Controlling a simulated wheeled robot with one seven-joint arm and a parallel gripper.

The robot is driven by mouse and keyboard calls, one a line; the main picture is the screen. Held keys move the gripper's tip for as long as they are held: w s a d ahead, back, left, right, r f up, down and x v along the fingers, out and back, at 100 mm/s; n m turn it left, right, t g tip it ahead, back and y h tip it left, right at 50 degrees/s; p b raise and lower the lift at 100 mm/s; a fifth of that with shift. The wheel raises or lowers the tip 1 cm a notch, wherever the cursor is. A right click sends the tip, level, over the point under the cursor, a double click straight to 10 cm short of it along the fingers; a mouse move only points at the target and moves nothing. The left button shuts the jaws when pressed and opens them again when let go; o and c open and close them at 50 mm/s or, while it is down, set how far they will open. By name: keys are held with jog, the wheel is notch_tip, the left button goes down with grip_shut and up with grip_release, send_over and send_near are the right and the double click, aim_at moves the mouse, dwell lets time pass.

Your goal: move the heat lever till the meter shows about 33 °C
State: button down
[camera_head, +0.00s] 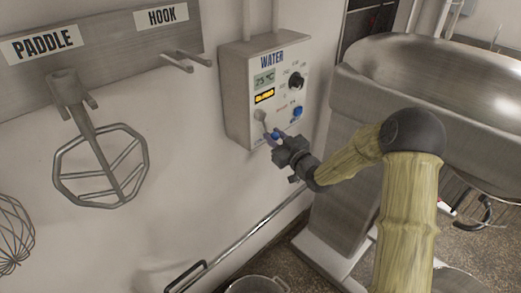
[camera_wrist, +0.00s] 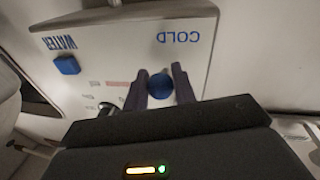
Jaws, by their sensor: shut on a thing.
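The water control box (camera_head: 262,90) is fixed to the wall and marked WATER. Its small meter (camera_head: 264,79) appears to read 25 °C, though the digits are small. A lever with a blue ball end (camera_head: 277,135) is at the lower part of the box. In the wrist view the blue ball (camera_wrist: 160,86) sits between the two dark fingers of my gripper (camera_wrist: 160,84), beside the word COLD. My gripper (camera_head: 281,142) is shut on this ball, and its fingers partly hide the lever in the head view.
A paddle (camera_head: 100,170) hangs on the wall at left.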

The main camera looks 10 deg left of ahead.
aim_at(272, 119)
jog(key=n+b, duration=0.1)
jog(key=b, duration=0.1)
jog(key=w+d+n+b, duration=0.1)
jog(key=n+b, duration=0.1)
jog(key=b, duration=0.1)
jog(key=shift+w+r+y, duration=0.1)
jog(key=shift+w+y, duration=0.05)
jog(key=shift+y, duration=0.25)
jog(key=n+b, duration=0.1)
jog(key=w+r+n+b, duration=0.1)
jog(key=b, duration=0.1)
jog(key=shift+d+y+b, duration=0.3)
jog(key=shift+d, duration=0.1)
jog(key=shift+d+r+n+b, duration=0.1)
jog(key=shift+r+n+b, duration=0.25)
jog(key=shift+n, duration=0.15)
jog(key=c, duration=1.2)
grip_release()
jog(key=shift+o, duration=0.2)
